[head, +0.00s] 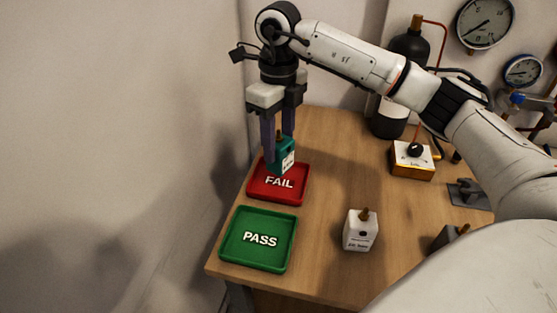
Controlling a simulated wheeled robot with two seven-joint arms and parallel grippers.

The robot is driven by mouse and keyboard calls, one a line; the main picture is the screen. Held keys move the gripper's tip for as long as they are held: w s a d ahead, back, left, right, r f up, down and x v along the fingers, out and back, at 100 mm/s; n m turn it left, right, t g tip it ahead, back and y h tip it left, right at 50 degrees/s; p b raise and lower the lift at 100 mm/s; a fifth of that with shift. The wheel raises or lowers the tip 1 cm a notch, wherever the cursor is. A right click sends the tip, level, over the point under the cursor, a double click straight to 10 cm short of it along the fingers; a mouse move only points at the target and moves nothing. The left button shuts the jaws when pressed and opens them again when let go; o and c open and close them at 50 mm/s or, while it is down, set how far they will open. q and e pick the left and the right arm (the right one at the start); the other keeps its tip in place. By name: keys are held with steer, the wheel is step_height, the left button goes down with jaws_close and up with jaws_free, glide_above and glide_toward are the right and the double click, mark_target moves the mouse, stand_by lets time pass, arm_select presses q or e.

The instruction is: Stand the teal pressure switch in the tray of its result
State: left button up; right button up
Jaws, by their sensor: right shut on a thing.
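The teal pressure switch (285,158) is held upright between the fingers of my right gripper (278,150). It is over the back part of the red FAIL tray (296,192); I cannot tell whether its base touches the tray. A pale label shows on its right side. The green PASS tray (234,249) lies in front of the red tray and is empty. My left gripper is not in view.
A white switch (360,231) with a brass tip stands right of the green tray. An orange-edged box (411,160) with a dark knob, a dark gas bottle (410,45) and wall gauges (484,22) are at the right. The table's left edge runs close beside both trays.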

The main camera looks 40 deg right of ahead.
mark_target(278, 158)
steer(key=shift+f, duration=2.2)
steer(key=shift+f, duration=0.2)
steer(key=o, duration=1.3)
steer(key=shift+r, duration=0.1)
step_height(278, 158, up, 12)
steer(key=shift+r, duration=0.15)
